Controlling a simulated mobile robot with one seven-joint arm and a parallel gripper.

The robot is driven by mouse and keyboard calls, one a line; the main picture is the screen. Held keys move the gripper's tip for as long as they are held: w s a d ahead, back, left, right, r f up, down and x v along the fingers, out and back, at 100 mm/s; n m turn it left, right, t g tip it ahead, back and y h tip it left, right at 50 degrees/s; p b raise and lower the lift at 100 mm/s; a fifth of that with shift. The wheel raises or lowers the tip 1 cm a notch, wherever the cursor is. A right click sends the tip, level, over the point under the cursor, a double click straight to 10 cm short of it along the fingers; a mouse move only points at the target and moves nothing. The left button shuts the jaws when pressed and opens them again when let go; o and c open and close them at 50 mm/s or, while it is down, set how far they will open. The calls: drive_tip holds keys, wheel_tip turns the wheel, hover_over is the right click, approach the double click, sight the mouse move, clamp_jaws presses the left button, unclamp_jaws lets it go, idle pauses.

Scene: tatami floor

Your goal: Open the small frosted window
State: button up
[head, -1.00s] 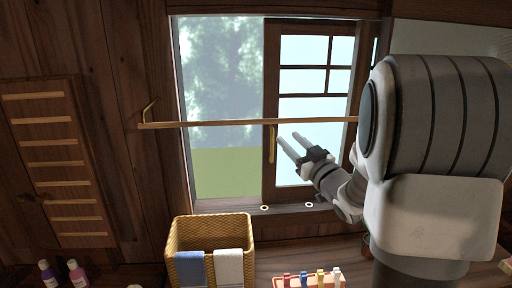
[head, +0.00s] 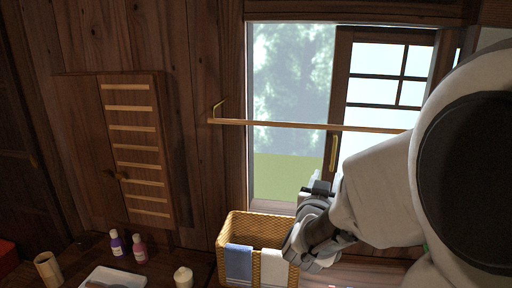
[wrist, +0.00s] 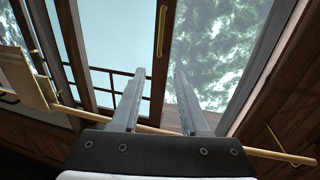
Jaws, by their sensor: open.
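The window's dark wooden sash (head: 339,95), with pale panes and a lattice, stands at the right part of the opening. The left part shows greenery through it. A vertical brass handle (head: 334,153) is on the sash's left stile; it also shows in the wrist view (wrist: 161,30). My gripper (head: 316,178) is below and slightly left of the handle in the head view. In the wrist view my gripper (wrist: 158,75) is open and empty, with the handle ahead between the finger directions, apart from the fingers. My arm hides the sash's lower right.
A horizontal rail (head: 270,123) crosses before the window and passes close by my fingers in the wrist view (wrist: 255,152). A wicker basket (head: 232,260) with blue and white cloths stands below. A slatted wall cabinet (head: 160,160) is left; bottles (head: 140,246) stand lower left.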

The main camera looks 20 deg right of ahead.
drive_tip(key=p, duration=0.8)
approach(335, 149)
drive_tip(key=x, duration=0.8)
drive_tip(key=shift+w+r, duration=0.1)
drive_tip(key=shift+w, duration=0.05)
clamp_jaws()
idle(1.0)
